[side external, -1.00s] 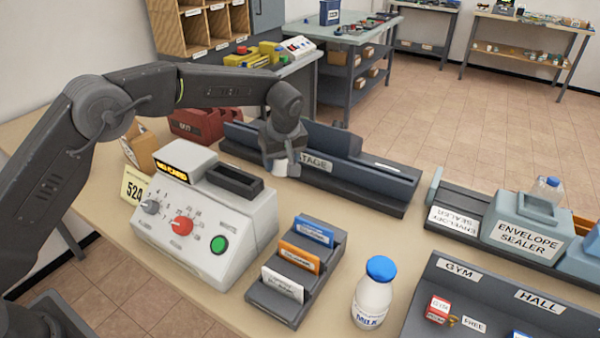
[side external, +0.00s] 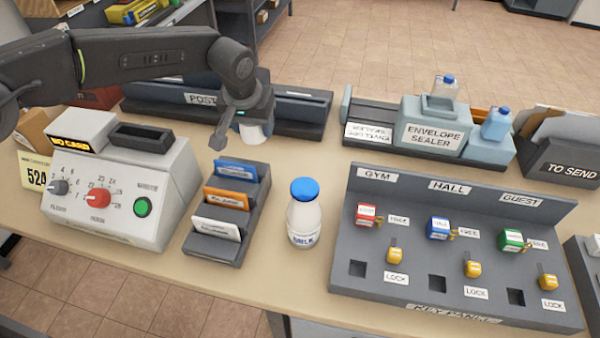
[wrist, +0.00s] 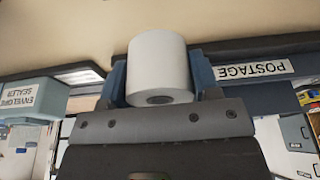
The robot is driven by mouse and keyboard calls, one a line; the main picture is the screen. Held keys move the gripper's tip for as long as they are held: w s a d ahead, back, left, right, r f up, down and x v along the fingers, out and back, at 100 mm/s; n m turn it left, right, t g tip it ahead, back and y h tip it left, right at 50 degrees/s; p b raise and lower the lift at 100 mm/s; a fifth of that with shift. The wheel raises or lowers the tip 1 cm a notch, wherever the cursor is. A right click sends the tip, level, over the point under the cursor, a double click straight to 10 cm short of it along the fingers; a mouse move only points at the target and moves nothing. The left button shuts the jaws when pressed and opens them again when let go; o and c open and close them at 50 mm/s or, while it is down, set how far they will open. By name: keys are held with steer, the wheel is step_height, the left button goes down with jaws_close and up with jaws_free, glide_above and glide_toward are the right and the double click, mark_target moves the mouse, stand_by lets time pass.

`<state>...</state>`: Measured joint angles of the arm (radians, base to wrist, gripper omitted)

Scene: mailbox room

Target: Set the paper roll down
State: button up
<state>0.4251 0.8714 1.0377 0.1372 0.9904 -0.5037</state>
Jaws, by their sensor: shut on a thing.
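The white paper roll (side external: 255,132) is held in my gripper (side external: 250,118), just in front of the dark postage unit (side external: 302,118) in the side view. My gripper covers part of the postage label and the roll's upper part. In the wrist view, the roll (wrist: 158,62) sits between the two blue-grey fingers of my gripper (wrist: 160,80), one on each side. The postage label (wrist: 252,69) is to its right there. I cannot tell whether the roll touches the table or hangs above it.
A card rack (side external: 228,213) and a milk bottle (side external: 303,222) stand nearer the camera. The control box (side external: 115,190) is left. The envelope sealer (side external: 435,133) and key panel (side external: 455,260) are right. Bare table (side external: 305,160) lies between the postage unit and bottle.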

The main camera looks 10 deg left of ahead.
glide_above(301, 175)
steer(key=f, duration=0.6)
steer(key=shift+s, duration=0.4)
steer(key=shift+f, duration=2.05)
steer(key=shift+f, duration=0.15)
steer(key=o, duration=0.9)
steer(key=shift+o, duration=0.2)
